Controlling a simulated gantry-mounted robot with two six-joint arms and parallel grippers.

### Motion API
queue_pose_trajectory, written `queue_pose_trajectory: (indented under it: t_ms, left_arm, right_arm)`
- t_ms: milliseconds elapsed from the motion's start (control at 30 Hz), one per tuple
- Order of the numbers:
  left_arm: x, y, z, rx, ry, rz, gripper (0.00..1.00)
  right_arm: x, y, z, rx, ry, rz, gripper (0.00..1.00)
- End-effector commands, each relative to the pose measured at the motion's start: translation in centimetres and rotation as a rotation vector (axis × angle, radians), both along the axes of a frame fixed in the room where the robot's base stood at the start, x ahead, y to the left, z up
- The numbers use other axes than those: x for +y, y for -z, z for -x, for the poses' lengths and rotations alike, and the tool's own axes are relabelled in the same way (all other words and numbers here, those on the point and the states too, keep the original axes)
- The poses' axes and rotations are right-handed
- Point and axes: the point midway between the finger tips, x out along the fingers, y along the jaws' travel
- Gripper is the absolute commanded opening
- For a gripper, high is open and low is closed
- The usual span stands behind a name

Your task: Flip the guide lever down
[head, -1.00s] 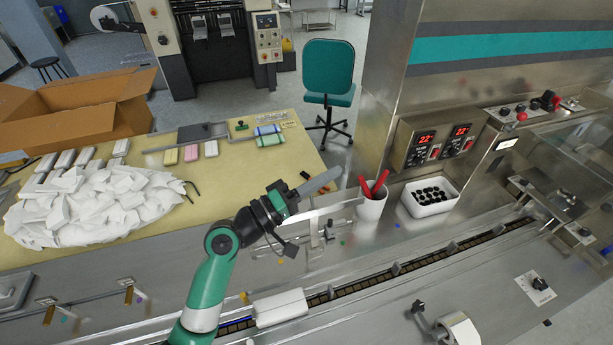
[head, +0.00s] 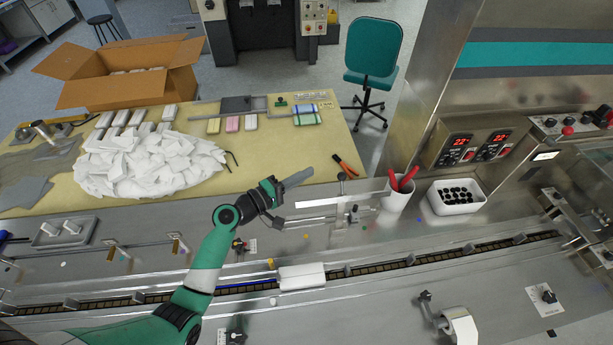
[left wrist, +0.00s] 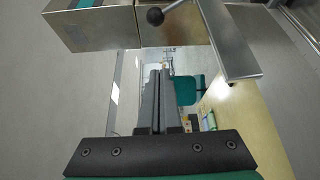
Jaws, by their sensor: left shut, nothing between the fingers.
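In the head view the guide lever (head: 342,178), a thin rod with a dark knob, stands up at the guide bracket (head: 352,214) along the machine's near bench edge. In the left wrist view a black ball knob (left wrist: 155,16) on a metal rod shows at the top, beyond the fingertips. My left gripper (head: 308,174) is shut and empty, its long grey fingers pointing right, a little left of the lever and apart from it in the picture. The closed fingers also show in the left wrist view (left wrist: 160,76). My right gripper is not in view.
A white cup with red handles (head: 396,193) and a white bin of black pieces (head: 455,196) stand right of the lever. Orange-handled pliers (head: 346,166) lie behind it on the yellow table (head: 290,150). A white pack (head: 302,277) lies on the conveyor in front.

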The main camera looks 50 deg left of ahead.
Motion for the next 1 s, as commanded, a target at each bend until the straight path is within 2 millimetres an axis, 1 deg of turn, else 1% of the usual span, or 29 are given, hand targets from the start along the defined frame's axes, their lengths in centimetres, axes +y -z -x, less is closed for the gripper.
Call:
queue_pose_trajectory:
  t_ms: [33,100,333,400,500,600,1000]
  left_arm:
    - [-0.1,0.1,-1.1,-0.001,0.003,-0.001,0.00]
    - [-0.1,0.1,-2.7,-0.001,0.004,-0.001,0.00]
    - [-0.1,0.4,-7.6,-0.001,0.003,-0.001,0.00]
    - [-1.6,-0.3,-6.9,0.003,0.003,-0.001,0.00]
    - [-2.8,-0.2,-6.3,0.002,0.002,0.000,0.00]
    - [-3.5,-0.2,-6.1,0.001,0.001,-0.001,0.00]
    - [-3.8,0.0,-5.9,0.000,0.000,-0.002,0.00]
  right_arm:
    - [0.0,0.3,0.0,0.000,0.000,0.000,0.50]
    - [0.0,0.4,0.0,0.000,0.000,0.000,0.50]
    - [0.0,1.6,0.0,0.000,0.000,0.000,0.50]
    - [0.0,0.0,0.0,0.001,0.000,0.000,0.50]
    - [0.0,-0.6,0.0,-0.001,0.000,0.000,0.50]
    - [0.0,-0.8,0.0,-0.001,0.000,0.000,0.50]
    - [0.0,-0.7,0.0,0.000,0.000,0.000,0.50]
